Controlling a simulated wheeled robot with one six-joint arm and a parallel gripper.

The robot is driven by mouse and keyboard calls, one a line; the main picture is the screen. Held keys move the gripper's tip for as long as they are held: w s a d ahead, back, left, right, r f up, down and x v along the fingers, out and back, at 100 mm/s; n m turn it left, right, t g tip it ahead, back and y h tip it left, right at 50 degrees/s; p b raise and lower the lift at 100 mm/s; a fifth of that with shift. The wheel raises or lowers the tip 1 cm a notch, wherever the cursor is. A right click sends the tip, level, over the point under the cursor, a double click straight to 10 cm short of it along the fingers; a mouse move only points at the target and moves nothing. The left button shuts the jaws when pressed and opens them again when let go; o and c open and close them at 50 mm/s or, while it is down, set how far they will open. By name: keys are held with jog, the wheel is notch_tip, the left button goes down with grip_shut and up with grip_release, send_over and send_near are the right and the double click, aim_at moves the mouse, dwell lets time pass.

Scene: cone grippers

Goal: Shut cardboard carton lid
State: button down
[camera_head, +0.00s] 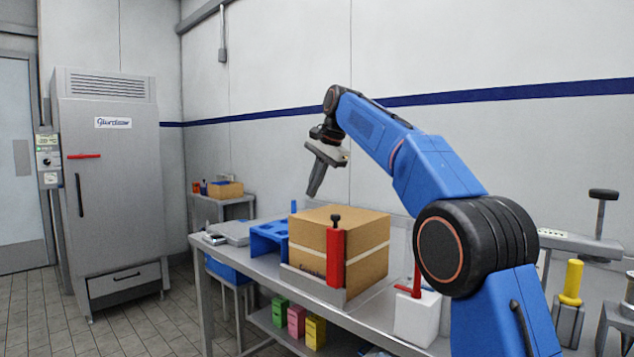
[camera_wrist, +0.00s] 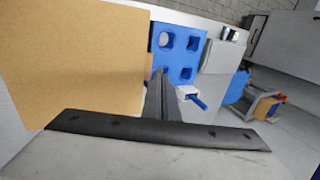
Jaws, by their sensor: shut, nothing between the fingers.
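The cardboard carton (camera_head: 360,260) stands on the metal table and has a pale band around its upper part. Its top (camera_head: 338,217) looks flat and covered, with no flap standing up in the head view. In the wrist view the brown cardboard surface (camera_wrist: 75,65) fills the upper left. My gripper (camera_head: 316,181) is above and a little left of the carton, apart from it, fingers pointing down. The fingers (camera_wrist: 160,92) are shut together with nothing between them. The carton's far side is hidden in the head view.
A red clamp-like post (camera_head: 335,258) stands at the carton's front. A blue holed rack (camera_head: 268,240) is left of it; the rack also shows in the wrist view (camera_wrist: 178,52). A white block with a red handle (camera_head: 417,312) stands at right. Coloured bins (camera_head: 297,321) sit below.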

jog(key=x, duration=0.6)
jog(key=shift+w+a+f, duration=0.15)
jog(key=shift+w, duration=0.05)
jog(key=shift+s, duration=0.15)
dwell(0.4)
